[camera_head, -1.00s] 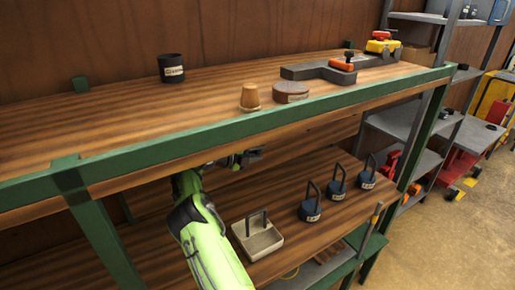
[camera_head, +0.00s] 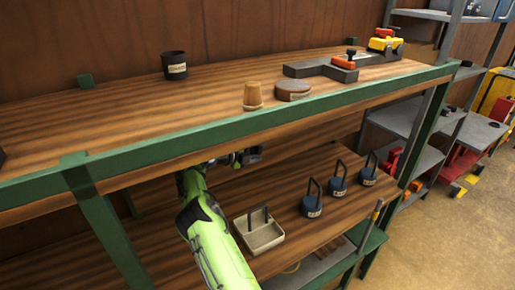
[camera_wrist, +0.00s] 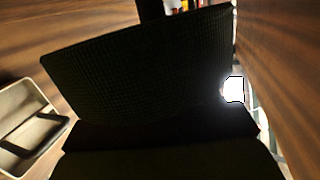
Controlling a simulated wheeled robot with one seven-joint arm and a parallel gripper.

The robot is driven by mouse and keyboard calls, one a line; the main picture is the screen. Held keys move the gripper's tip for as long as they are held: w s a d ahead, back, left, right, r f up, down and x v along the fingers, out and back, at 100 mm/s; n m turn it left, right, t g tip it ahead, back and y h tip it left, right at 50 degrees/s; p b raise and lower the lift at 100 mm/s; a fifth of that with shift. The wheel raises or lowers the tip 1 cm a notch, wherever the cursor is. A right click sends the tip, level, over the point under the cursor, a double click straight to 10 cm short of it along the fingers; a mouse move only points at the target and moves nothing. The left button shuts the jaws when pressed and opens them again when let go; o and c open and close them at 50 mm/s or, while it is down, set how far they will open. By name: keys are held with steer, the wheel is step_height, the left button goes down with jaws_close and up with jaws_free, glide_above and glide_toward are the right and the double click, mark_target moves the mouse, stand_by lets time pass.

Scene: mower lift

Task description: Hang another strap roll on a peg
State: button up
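My gripper (camera_head: 246,157) reaches under the front edge of the upper bench board, above the lower shelf. It is small and partly hidden there, so its opening is unclear. In the wrist view a large dark, finely textured block (camera_wrist: 140,65) fills the middle; I cannot tell whether it is a finger pad or something held. No strap roll or peg can be made out for certain. A round brown labelled piece (camera_head: 293,90) lies on the upper board beside a tan cup-shaped piece (camera_head: 252,97).
A pale tray (camera_head: 243,236) with dark uprights stands on the lower shelf; the wrist view shows it at left (camera_wrist: 42,100). Several blue looped, labelled pieces (camera_head: 312,206) stand right of it. A black cup (camera_head: 175,66) and dark grey block (camera_head: 312,69) are on the upper board.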

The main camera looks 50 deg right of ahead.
steer(key=shift+o, duration=1.1)
steer(key=shift+f, duration=0.3)
steer(key=shift+r, duration=0.1)
steer(key=b+v, duration=0.2)
steer(key=v, duration=1)
steer(key=s+b, duration=0.2)
steer(key=b, duration=0.3)
steer(key=s+a+b, duration=0.1)
steer(key=s+b, duration=0.1)
steer(key=b, duration=0.2)
steer(key=s+a+b, duration=0.1)
steer(key=s+b, duration=0.1)
steer(key=b, duration=0.3)
steer(key=shift+s+r+b, duration=0.15)
steer(key=shift+s+b, duration=0.15)
steer(key=shift+s, duration=0.05)
